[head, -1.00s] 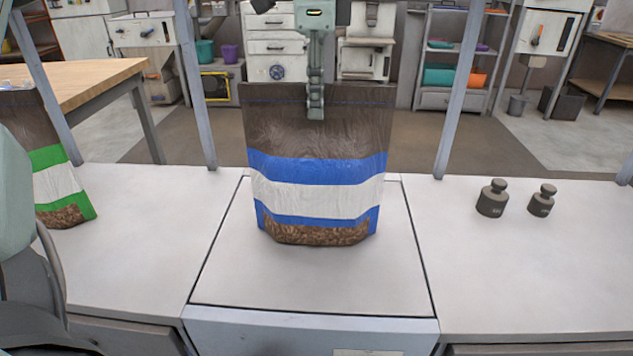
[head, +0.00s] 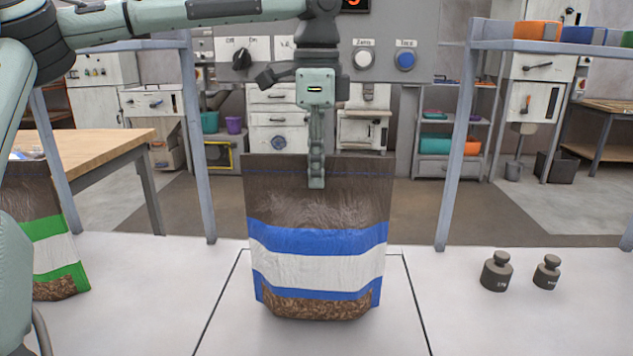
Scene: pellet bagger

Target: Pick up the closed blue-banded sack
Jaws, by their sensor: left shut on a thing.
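The closed blue-banded sack (head: 318,262) is in the middle of the head view, upright on the pale square platform (head: 230,325). It is brown at the top, with blue and white bands, and pellets show through near its bottom. My left gripper (head: 316,178) comes down from above and is shut on the middle of the sack's flat top edge. I cannot see a gap under the sack. My right gripper is not in view.
A green-banded sack (head: 45,245) stands at the left. Two dark weights (head: 496,271) (head: 546,272) stand on the right of the counter. Grey posts (head: 196,150) (head: 456,150) rise on both sides behind the sack. A control panel (head: 400,65) hangs behind the gripper.

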